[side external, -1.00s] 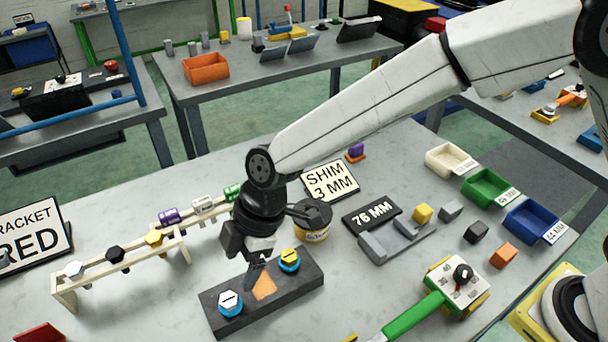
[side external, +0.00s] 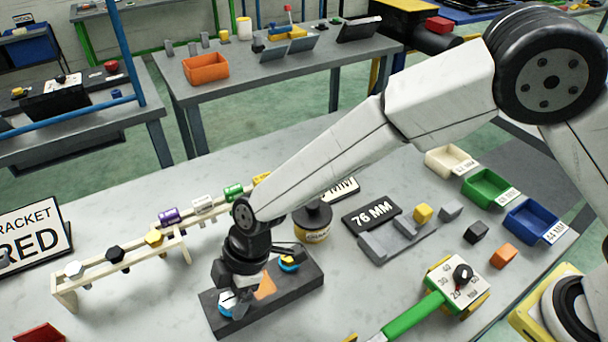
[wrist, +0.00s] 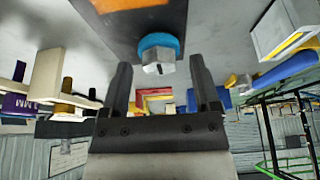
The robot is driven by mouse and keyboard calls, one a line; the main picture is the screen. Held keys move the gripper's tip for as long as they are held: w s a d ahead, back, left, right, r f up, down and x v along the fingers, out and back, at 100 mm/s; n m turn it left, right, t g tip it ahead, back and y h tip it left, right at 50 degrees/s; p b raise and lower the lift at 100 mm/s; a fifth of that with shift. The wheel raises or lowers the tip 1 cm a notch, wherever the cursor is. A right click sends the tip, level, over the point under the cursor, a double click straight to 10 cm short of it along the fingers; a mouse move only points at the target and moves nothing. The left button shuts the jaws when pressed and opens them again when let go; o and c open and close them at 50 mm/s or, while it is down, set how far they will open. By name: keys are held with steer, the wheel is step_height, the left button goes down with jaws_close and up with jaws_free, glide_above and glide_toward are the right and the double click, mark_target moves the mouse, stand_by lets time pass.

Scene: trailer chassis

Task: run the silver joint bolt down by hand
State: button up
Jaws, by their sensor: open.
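The silver joint bolt (side external: 227,301) has a pale hex head on a blue collar. It stands at the near left end of a dark block (side external: 302,289) that has an orange patch. In the wrist view the silver bolt (wrist: 157,68) and its blue collar show between the fingertips, with gaps either side. My gripper (side external: 240,294) is open, directly over that bolt, and partly hides it in the side view. In the wrist view both fingers of my gripper (wrist: 160,76) are apart and hold nothing. A yellow-topped bolt with a blue collar (side external: 289,263) sits at the block's other end.
A wooden rack (side external: 132,262) with coloured bolts stands to the left. A round dark-lidded pot (side external: 313,222) is just behind the block. A green-handled tool (side external: 432,302) lies to the right. Bare table lies between the block and that tool.

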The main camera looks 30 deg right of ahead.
jaws_close()
stand_by(0.3)
